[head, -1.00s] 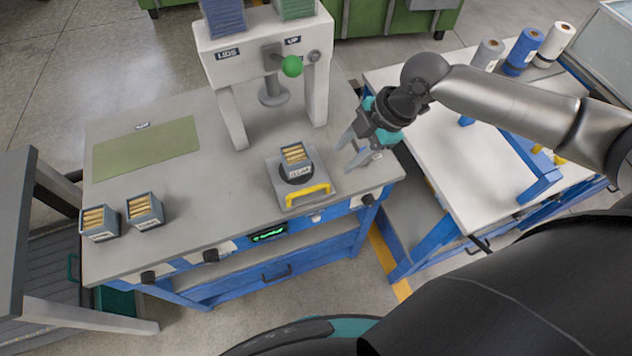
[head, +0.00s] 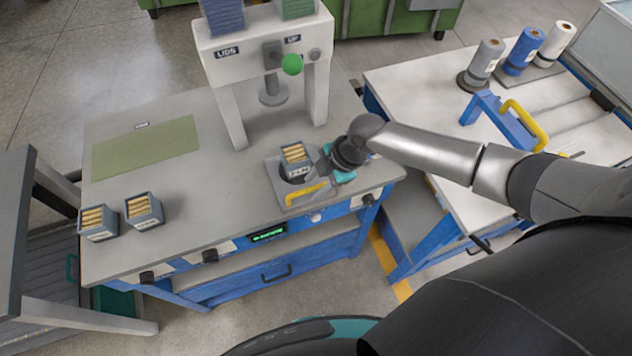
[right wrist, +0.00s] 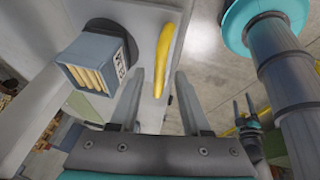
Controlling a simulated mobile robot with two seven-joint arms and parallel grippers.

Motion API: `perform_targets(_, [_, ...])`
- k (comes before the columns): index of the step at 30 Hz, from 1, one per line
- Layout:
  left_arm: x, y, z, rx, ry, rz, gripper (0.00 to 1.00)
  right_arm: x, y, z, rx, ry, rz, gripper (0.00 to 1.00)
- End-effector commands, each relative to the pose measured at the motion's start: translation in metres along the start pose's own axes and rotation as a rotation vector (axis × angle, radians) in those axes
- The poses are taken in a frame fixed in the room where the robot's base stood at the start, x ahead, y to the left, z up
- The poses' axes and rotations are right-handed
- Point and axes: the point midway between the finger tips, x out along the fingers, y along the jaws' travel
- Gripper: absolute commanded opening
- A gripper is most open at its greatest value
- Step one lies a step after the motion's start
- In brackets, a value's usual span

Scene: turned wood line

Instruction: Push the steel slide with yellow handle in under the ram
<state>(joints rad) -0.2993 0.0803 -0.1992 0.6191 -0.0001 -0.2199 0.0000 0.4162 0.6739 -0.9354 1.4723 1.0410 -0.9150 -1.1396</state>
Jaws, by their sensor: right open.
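The steel slide (head: 273,180) lies on the bench, pulled out in front of the press. Its yellow handle (head: 298,194) faces the front edge. A small grey box of wooden pegs (head: 295,158) sits on the slide. The ram (head: 272,96) hangs between the press legs, behind the box. My right gripper (head: 320,183) is open at the right end of the handle. In the right wrist view, the yellow handle (right wrist: 165,50) shows just beyond and between the open fingertips (right wrist: 158,78); I cannot tell whether they touch it. My left gripper is not in view.
The white press frame (head: 232,118) stands behind the slide, with a green-knobbed lever (head: 291,65). Two more peg boxes (head: 98,223) (head: 143,210) stand at the bench's left front. A green mat (head: 145,148) lies at the back left. The bench middle is clear.

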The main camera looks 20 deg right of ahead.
Motion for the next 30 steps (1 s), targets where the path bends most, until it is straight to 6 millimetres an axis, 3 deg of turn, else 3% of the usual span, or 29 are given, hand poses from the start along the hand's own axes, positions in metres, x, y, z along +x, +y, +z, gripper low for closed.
perform_targets(8, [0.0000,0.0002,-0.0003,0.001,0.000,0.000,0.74,0.0006,0.0003,-0.0001,0.000,0.000,0.001,0.46])
perform_targets(20, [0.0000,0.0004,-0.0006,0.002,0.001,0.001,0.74,0.0004,0.0002,0.0001,0.001,0.000,0.000,0.01])
perform_targets(30, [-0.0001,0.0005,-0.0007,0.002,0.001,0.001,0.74,0.0004,0.0000,0.0002,0.001,0.000,0.000,0.00])
